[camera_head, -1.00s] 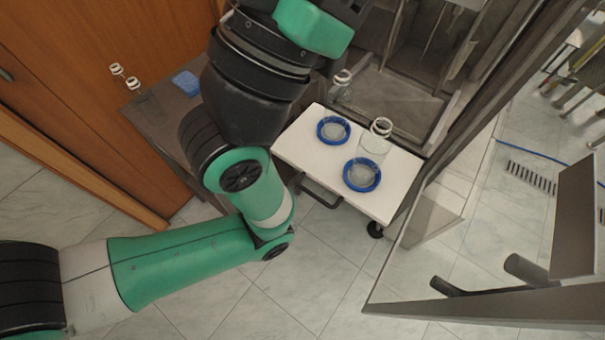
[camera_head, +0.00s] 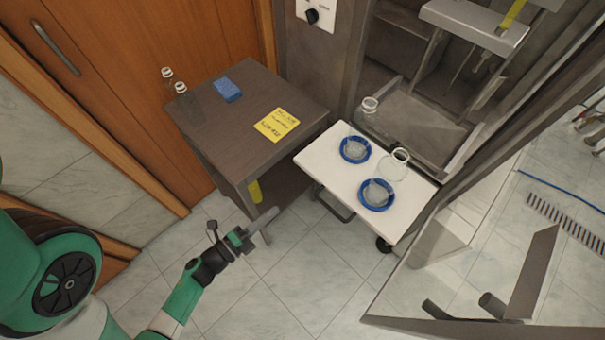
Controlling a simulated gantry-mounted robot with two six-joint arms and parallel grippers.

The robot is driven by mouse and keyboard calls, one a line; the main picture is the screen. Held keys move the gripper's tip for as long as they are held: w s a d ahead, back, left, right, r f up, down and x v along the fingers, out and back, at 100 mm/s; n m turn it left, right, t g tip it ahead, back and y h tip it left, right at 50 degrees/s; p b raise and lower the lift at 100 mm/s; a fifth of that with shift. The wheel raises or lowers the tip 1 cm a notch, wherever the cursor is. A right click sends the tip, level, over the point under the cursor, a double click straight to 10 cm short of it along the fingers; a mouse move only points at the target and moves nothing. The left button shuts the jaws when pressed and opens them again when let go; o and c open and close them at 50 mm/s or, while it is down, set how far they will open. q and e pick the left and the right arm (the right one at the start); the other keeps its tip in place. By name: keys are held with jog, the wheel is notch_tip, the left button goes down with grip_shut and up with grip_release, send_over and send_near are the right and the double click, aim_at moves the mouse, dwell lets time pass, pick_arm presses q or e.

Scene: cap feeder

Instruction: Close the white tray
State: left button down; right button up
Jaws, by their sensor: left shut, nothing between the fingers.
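The white tray (camera_head: 322,162) sticks out from the metal cabinet at the right of the head view. On it are two blue rings (camera_head: 355,150) with clear round middles, the second nearer the front (camera_head: 377,194), and a clear glass jar (camera_head: 394,165). A dark handle (camera_head: 333,206) hangs below its front edge. My left gripper (camera_head: 263,222) is shut and empty, over the floor to the lower left of the tray and apart from it. My right gripper is not in view.
A dark side table (camera_head: 225,125) holds a blue block (camera_head: 227,90), a yellow note (camera_head: 277,125) and small glass bottles (camera_head: 181,91). Another jar (camera_head: 369,107) stands inside the cabinet opening. Metal panels (camera_head: 545,270) stand at right. The tiled floor before the tray is clear.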

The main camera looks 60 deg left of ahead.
pick_arm(q)
jog(key=b, duration=0.4)
send_near(310, 174)
jog(key=shift+n+y, duration=0.3)
jog(key=shift+y, duration=0.1)
jog(key=x, duration=0.6)
jog(key=shift+w+d, duration=0.2)
jog(key=shift+d, duration=0.05)
jog(key=shift+w+a, duration=0.15)
jog(key=shift+w, duration=0.15)
